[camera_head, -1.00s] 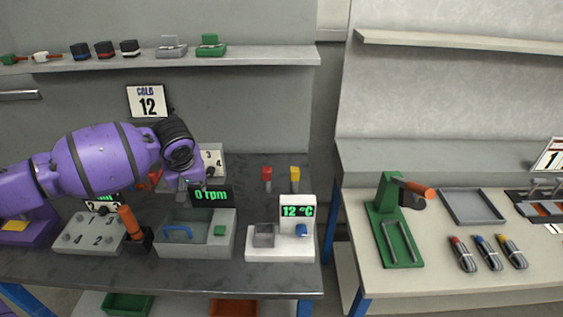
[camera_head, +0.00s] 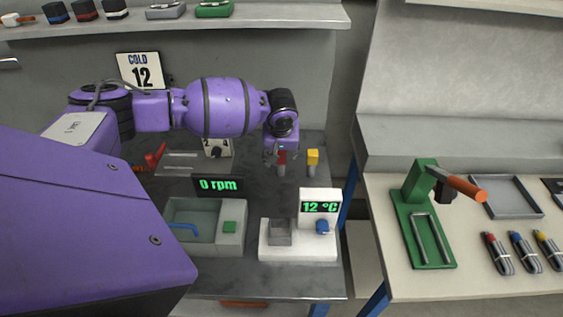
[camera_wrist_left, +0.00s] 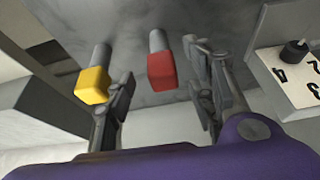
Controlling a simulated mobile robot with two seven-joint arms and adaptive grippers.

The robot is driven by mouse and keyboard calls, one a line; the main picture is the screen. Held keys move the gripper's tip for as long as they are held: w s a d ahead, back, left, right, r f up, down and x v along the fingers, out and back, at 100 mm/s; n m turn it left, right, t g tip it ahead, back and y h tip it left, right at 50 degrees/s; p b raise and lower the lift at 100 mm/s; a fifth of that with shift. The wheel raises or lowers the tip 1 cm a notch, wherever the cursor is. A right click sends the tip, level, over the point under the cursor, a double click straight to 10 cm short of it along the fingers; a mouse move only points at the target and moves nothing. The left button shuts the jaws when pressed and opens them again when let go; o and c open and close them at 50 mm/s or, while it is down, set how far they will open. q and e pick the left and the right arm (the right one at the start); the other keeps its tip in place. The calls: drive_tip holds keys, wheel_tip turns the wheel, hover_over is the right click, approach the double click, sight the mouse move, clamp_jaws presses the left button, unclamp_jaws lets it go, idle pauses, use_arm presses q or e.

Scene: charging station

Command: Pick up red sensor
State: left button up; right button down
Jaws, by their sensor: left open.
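The red sensor (camera_head: 282,158), a red block on a grey stem, stands on the dark bench in the head view, partly hidden by my left gripper (camera_head: 283,158). In the left wrist view the red sensor (camera_wrist_left: 162,70) lies between the two fingers of my left gripper (camera_wrist_left: 165,95). The fingers are open and apart from it on both sides, as far as I can see. The yellow sensor (camera_head: 313,157) stands just right of the red one. In the left wrist view the yellow sensor (camera_wrist_left: 93,85) is close to the left finger. My right gripper is not in view.
A white device reading 12 °C (camera_head: 320,208) and a grey basin (camera_head: 174,241) by a 0 rpm display (camera_head: 219,185) stand nearer on the bench. A numbered panel (camera_wrist_left: 290,75) is right of the gripper. A green press (camera_head: 421,230) stands on the right table.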

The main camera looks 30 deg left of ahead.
sight(280, 154)
use_arm(q)
drive_tip(key=x, duration=0.3)
drive_tip(key=shift+a, duration=0.2)
drive_tip(key=shift+r, duration=0.1)
drive_tip(key=shift+c, duration=0.6)
drive_tip(key=c, duration=1.1)
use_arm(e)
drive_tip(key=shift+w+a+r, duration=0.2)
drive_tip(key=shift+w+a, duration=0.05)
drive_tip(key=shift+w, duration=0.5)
use_arm(q)
drive_tip(key=shift+c, duration=0.2)
